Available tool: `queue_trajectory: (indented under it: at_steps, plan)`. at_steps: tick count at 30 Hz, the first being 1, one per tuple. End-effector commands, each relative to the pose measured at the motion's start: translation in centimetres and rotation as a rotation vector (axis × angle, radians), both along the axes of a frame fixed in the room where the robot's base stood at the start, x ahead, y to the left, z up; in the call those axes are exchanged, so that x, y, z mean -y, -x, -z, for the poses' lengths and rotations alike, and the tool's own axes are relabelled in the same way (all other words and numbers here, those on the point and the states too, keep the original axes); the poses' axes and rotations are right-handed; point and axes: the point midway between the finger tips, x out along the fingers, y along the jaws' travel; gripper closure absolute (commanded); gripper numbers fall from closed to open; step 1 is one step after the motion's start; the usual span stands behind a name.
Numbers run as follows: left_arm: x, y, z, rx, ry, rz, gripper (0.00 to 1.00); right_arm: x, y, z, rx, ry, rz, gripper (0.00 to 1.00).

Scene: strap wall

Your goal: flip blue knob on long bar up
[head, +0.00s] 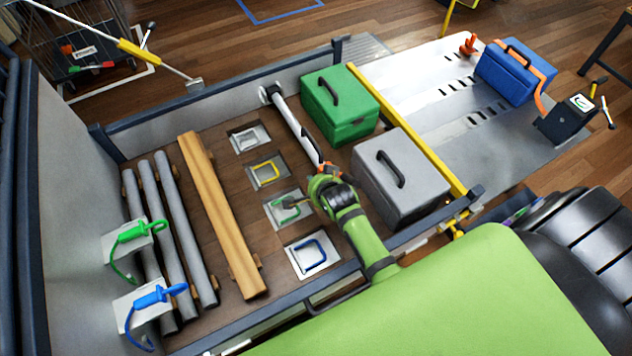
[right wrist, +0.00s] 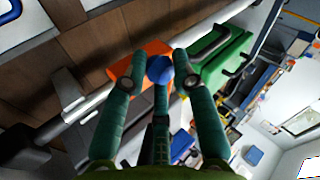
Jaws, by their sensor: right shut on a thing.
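The long bar (head: 292,125) is a pale bar that runs across the cargo bed, with an orange part at its near end (head: 328,170). In the right wrist view the orange part (right wrist: 138,62) lies behind the fingers, and the bar (right wrist: 95,108) runs past it. The blue knob (right wrist: 160,69) is a small round ball between the green fingertips. My right gripper (right wrist: 160,80) is shut on the blue knob. In the head view my right gripper (head: 322,174) is at the bar's near end and hides the knob. My left gripper is not in view.
A green case (head: 340,118) and a grey case (head: 415,195) stand right of the bar. Recessed plates with coloured rings, such as the yellow one (head: 268,172), lie left of it. A wooden beam (head: 222,215) and grey pipes lie farther left. The bed has raised side rails.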

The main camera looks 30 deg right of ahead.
Motion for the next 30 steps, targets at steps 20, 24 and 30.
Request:
queue_trajectory:
  at_steps: [20, 24, 30]
  plan:
    - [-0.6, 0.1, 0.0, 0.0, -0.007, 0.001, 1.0, 0.1, 0.1, 0.1, -0.002, 0.002, 0.001, 0.48]
    - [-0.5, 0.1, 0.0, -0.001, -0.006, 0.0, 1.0, 0.0, 0.5, -0.4, -0.002, 0.001, 0.001, 0.48]
    - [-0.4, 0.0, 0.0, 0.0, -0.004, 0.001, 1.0, -0.3, 2.4, -2.5, -0.002, -0.001, 0.002, 0.48]
